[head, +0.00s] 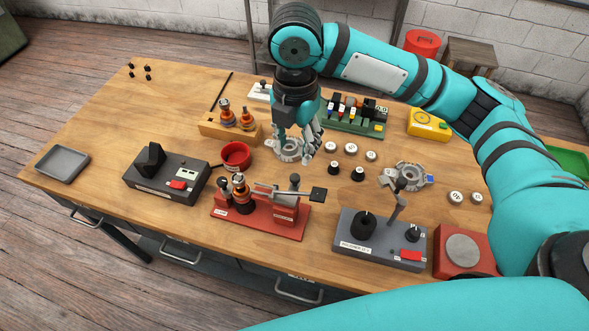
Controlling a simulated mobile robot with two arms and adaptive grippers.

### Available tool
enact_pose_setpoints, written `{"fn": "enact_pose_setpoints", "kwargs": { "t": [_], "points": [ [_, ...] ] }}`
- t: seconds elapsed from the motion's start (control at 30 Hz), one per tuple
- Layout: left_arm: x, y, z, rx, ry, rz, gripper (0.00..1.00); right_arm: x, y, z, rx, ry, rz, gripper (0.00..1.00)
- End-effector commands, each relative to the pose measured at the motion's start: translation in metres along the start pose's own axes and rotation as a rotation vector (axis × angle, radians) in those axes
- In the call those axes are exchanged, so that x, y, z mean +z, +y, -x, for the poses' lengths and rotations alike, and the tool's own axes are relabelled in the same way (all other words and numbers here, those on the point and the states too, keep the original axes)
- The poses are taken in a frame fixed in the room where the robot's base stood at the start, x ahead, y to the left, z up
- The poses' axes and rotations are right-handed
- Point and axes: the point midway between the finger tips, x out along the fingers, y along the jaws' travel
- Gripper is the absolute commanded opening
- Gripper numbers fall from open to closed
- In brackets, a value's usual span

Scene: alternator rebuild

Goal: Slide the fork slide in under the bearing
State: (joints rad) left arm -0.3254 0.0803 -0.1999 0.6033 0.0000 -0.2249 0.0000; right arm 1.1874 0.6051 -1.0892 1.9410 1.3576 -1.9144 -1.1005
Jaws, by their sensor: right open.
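A red fixture (258,221) stands near the front middle of the table. My right gripper (303,146) is open, pointing down behind the fixture, apart from the slide. My left gripper is out of view.
A silver housing (286,153) lies just under my right gripper. A red bowl (236,155) is left of it, with small round parts (350,148) to its right. Grey testers (163,185) and (378,247) flank the fixture. The table's left part is mostly clear.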

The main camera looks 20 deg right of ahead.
Motion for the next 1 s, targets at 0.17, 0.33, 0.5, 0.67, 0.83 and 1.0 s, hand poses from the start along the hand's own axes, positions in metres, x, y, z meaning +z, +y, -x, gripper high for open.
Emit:
{"fn": "enact_pose_setpoints", "kwargs": {
  "t": [0.17, 0.33, 0.5, 0.67, 0.83, 1.0],
  "points": [
    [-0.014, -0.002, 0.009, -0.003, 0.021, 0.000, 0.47, -0.001, -0.001, -0.040, -0.004, 0.003, -0.002, 0.46],
    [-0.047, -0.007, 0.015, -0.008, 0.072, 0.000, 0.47, 0.000, -0.001, -0.073, -0.004, 0.002, -0.001, 0.46],
    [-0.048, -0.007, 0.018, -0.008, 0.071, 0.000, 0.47, 0.000, 0.000, -0.096, -0.002, 0.001, 0.000, 0.46],
    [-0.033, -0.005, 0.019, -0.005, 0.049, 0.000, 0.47, 0.000, 0.000, -0.105, 0.001, -0.001, 0.001, 0.46],
    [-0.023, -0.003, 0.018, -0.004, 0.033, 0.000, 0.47, 0.000, 0.000, -0.106, 0.001, -0.001, 0.001, 0.46],
    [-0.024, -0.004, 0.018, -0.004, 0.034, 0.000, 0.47, 0.000, 0.000, -0.106, 0.001, -0.001, 0.001, 0.36]
  ]
}}
